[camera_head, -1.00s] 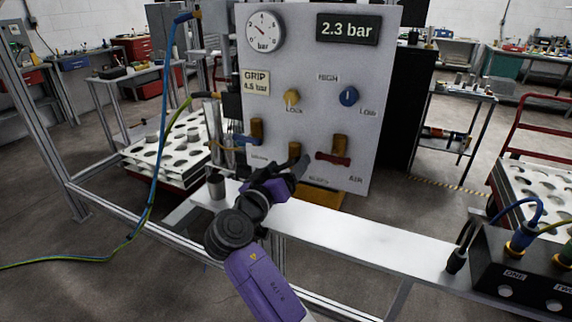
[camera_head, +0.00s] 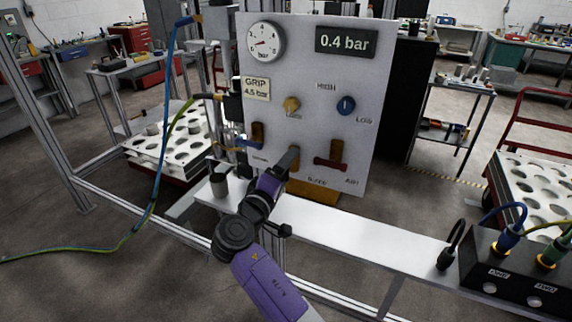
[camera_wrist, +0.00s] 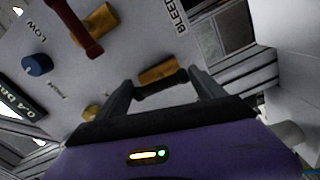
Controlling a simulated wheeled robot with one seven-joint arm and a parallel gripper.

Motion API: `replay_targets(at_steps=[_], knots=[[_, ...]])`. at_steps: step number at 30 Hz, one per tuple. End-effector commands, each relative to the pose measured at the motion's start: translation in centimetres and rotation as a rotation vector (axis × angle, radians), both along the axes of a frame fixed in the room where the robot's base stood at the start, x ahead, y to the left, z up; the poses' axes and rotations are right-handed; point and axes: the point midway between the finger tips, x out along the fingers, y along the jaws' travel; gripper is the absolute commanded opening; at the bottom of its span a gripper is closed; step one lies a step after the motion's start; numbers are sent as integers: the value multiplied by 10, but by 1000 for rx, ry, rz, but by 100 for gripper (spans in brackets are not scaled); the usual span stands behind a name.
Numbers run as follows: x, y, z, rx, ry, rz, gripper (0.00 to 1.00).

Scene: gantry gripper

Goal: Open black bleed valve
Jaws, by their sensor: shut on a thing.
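The bleed valve, a brass body (camera_wrist: 158,73) with a black handle (camera_wrist: 162,88), sits beside the BLEED label on the grey panel (camera_head: 384,60). My gripper (camera_wrist: 163,90) has its two fingers on the ends of the black handle in the wrist view. In the head view my gripper (camera_head: 289,160) is at the panel's lower middle and mostly hides the valve. The display (camera_head: 345,39) reads 0.4 bar, and the dial gauge (camera_head: 265,42) has its needle low.
A red-handled valve (camera_head: 331,162) is close right of my gripper, and a blue-handled valve (camera_head: 251,141) is to its left. Yellow (camera_head: 292,104) and blue (camera_head: 346,105) knobs are above.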

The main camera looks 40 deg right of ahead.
Motion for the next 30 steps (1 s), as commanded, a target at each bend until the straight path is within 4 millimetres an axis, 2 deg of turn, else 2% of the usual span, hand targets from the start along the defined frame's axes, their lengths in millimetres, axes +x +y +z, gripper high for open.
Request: replay_targets(at_steps=[9, 23, 24, 25, 30], knots=[[0, 0, 1, -32, 86, 1, 38], [0, 0, 0, -37, 99, 1, 38], [0, 0, 0, -37, 99, 1, 83], [0, 0, 0, -37, 99, 1, 86], [0, 0, 0, -36, 98, 1, 86]])
